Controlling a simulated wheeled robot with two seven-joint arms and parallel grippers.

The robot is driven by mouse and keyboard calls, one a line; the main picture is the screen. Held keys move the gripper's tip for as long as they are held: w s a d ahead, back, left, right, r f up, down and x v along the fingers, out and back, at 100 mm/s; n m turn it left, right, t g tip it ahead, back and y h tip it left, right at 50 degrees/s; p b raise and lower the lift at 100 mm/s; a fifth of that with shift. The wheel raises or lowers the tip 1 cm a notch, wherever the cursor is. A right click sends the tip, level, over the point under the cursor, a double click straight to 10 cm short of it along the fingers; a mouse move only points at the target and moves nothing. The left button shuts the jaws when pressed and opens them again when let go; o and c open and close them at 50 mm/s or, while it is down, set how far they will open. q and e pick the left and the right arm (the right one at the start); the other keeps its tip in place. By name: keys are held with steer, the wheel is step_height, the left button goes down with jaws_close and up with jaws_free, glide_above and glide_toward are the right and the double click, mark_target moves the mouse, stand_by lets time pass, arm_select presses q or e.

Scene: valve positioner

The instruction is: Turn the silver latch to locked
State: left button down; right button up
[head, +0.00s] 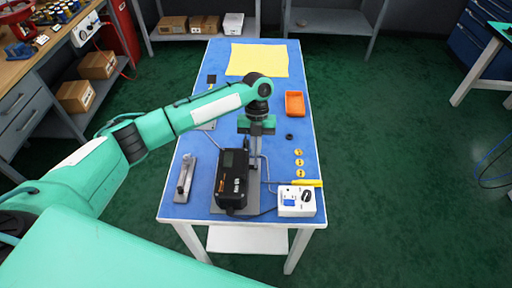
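A silver latch (185,176), a small upright lever on a grey plate, stands at the near left of the blue-topped table. A black valve positioner box (232,180) on a grey base stands to its right. My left gripper (254,160) points down just behind and right of the black box, well to the right of the latch and apart from it. Its fingers look close together, but the box and fittings behind it partly blend with them, so I cannot tell if it is open or shut. My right gripper is not in view.
The mat around the latch is mostly clear.

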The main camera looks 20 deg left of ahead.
arm_select(q)
steer(key=c, duration=1.6)
jaws_free()
steer(key=shift+c, duration=0.2)
steer(key=shift+w+r, duration=0.1)
steer(key=b+v, duration=0.2)
steer(key=v, duration=1.1)
steer(key=shift+r, duration=0.3)
